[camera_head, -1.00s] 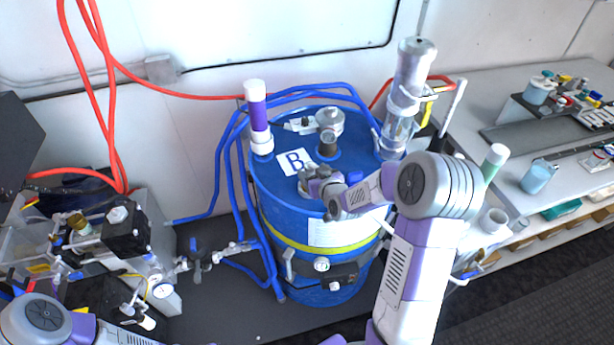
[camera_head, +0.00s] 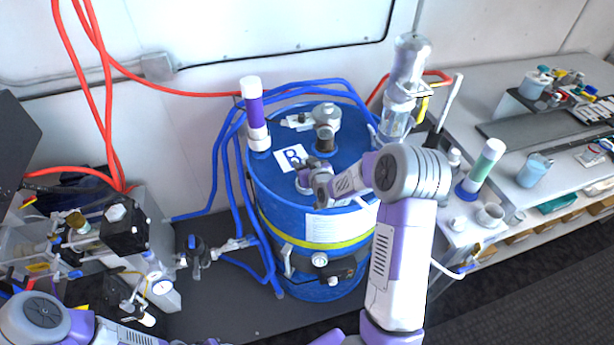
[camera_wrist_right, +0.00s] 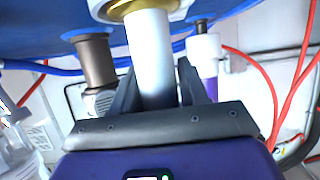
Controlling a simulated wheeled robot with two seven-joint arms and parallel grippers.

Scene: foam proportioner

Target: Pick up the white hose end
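The right wrist view shows a white cylinder (camera_wrist_right: 150,58), apparently the white hose end, reaching from a gold ring at the blue drum down between the two fingers of my right gripper (camera_wrist_right: 158,82). The fingers lie close along both its sides; I cannot tell whether they press on it. Its near end is hidden behind the gripper body. In the head view my right gripper (camera_head: 312,174) is low over the drum top, beside the "B" label, and its fingers are too small to read. My left arm shows at the lower left, its gripper out of view.
The blue drum (camera_head: 262,208) stands in the middle. A purple and white tube (camera_head: 252,108), a grey fitting (camera_head: 325,130) and a clear cylinder (camera_head: 398,112) rise from its top. Blue hoses (camera_head: 228,165) run along its left. A cluttered bench (camera_head: 470,85) is at the right.

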